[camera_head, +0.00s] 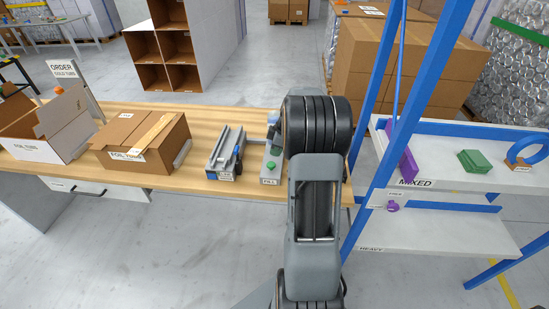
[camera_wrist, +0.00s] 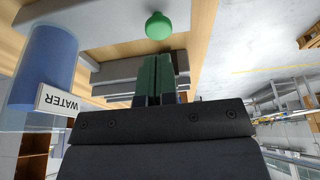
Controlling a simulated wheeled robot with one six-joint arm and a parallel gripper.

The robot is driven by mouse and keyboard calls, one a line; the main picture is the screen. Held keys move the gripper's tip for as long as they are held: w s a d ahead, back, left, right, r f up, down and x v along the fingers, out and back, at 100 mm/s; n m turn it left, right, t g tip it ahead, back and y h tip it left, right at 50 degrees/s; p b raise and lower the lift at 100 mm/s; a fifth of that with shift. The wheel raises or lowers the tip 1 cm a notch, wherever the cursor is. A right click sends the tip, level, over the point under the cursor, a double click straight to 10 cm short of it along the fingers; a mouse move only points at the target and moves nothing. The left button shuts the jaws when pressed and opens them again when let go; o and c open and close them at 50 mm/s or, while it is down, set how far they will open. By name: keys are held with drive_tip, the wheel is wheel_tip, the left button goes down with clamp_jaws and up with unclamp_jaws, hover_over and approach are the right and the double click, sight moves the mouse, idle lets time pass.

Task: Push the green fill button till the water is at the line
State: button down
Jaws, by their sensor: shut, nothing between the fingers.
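The green fill button (camera_head: 271,166) stands on a grey unit with a FILL label (camera_head: 268,182) on the wooden table. In the wrist view the round green button (camera_wrist: 158,26) is just beyond my fingertips, with a small gap visible. My gripper (camera_wrist: 157,58) is shut and empty, its green-faced fingers together. In the head view my arm hides the gripper. A blue cylinder (camera_wrist: 43,65) with an upside-down WATER label (camera_wrist: 59,101) is at the left of the wrist view. I cannot make out the water level or its line.
Left of the fill unit is a grey device (camera_head: 226,152) with rails. A brown carton (camera_head: 125,137) and a white open box (camera_head: 45,128) stand further left. A blue-framed shelf (camera_head: 445,150) stands close at the right of my arm.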

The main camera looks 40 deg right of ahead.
drive_tip(key=v, duration=0.7)
drive_tip(key=shift+r, duration=0.35)
drive_tip(key=shift+d, duration=0.15)
drive_tip(key=shift+a+r, duration=0.25)
drive_tip(key=shift+r, duration=0.25)
drive_tip(key=shift+a+r, duration=0.2)
drive_tip(key=shift+r, duration=0.3)
drive_tip(key=shift+f, duration=0.1)
approach(270, 164)
drive_tip(key=x, duration=0.3)
drive_tip(key=p+x, duration=0.1)
drive_tip(key=x, duration=0.1)
drive_tip(key=shift+w+a+f, duration=0.1)
drive_tip(key=shift+a+f, duration=0.05)
drive_tip(key=shift+a, duration=0.15)
drive_tip(key=shift+f, duration=0.7)
